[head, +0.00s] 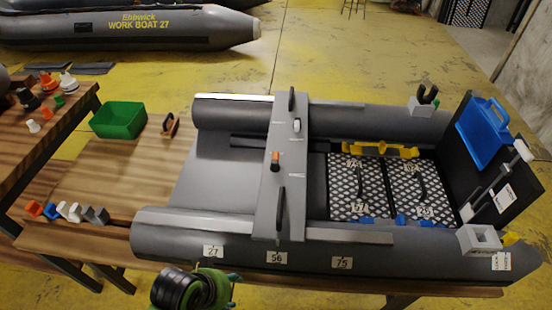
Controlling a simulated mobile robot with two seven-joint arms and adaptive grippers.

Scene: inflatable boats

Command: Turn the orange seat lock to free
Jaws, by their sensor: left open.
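The orange seat lock (275,156) is a small lever with a dark end on the grey seat plank (265,190). The plank lies across the grey inflatable boat (365,250). A white lever (297,126) sits farther back on the same plank. The lock's markings are too small to read. My left gripper (192,289), black with green parts, is at the bottom edge, in front of the near tube and well apart from the lock. It is open; its fingertips are not clearly visible. My right gripper is not in view.
Black handles (281,208) stand up on the plank near the lock. The table (95,180) holds a green bin (118,120), a small wooden-based piece (170,125) and several coloured blocks. A yellow tool (380,149) and patterned floor panels (357,190) lie inside the boat.

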